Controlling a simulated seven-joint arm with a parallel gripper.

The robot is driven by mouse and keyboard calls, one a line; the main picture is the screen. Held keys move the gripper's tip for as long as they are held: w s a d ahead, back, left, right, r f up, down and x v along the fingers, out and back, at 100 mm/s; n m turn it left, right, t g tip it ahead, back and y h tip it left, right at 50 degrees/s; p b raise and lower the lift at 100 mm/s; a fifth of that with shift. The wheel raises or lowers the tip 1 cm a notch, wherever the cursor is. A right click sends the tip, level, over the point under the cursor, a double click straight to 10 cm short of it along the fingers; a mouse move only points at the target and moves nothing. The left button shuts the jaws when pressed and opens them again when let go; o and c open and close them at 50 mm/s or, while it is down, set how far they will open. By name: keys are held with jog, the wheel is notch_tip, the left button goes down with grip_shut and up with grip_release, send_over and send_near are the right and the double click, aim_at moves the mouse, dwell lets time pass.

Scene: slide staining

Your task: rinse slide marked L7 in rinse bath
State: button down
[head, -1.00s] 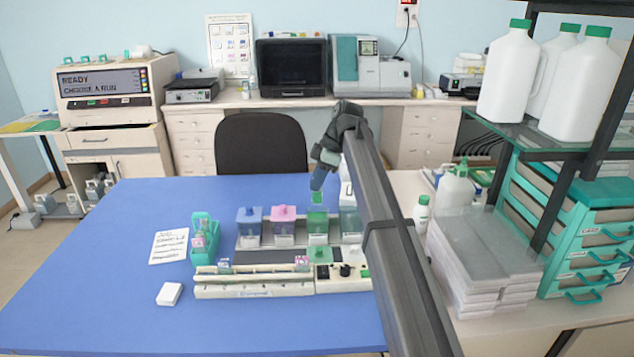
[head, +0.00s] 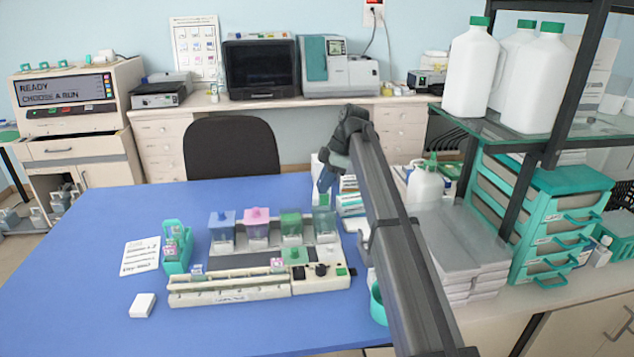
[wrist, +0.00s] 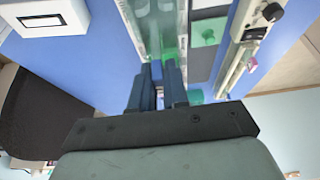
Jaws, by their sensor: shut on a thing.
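My gripper (head: 325,186) is shut, pointing down over the clear bath (head: 324,222) at the right end of the row of staining jars. A small green piece (head: 322,201), probably the label end of a slide, shows at its fingertips. Its marking cannot be read, and how far the slide reaches into the bath cannot be told. In the wrist view the fingertips (wrist: 161,66) meet at a green patch, close to a clear glass wall (wrist: 150,25). The blue jar (head: 222,232), pink jar (head: 256,229) and green jar (head: 291,230) stand left of the clear bath.
A green lid (head: 294,256) lies in front of the jars, by the long cream rack (head: 230,290) and knob panel (head: 321,277). A green slide holder (head: 176,250) and a note (head: 140,256) are to the left. Bottles and a shelf stand right of my arm.

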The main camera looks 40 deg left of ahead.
aim_at(324, 206)
jog(key=shift+f, duration=4.1)
jog(key=shift+r, duration=4.8)
